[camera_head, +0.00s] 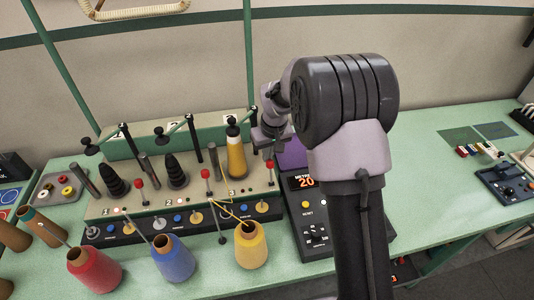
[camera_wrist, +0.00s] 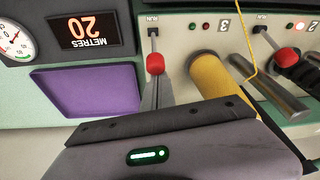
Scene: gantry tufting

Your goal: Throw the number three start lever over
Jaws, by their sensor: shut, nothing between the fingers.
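The number three start lever is a thin stick with a red ball knob (camera_head: 270,163), on the right end of the green machine's front ledge. In the wrist view, which is upside down, its red knob (camera_wrist: 155,63) is below a RUN label, left of the yellow cone (camera_wrist: 210,75) and the digit 3. My gripper (camera_head: 268,148) is shut and empty, just above and behind the knob in the head view. In the wrist view the closed fingers (camera_wrist: 155,90) end right by the knob; whether they touch it I cannot tell. The lever's lean looks like its neighbours'.
Two similar red-knobbed levers (camera_head: 205,173) (camera_head: 139,183) stand to the left; the nearer one also shows in the wrist view (camera_wrist: 288,57). A yellow thread runs near the yellow spool (camera_head: 251,245). A METRES display (camera_head: 305,183) reads 20, beside a purple panel (camera_wrist: 88,90).

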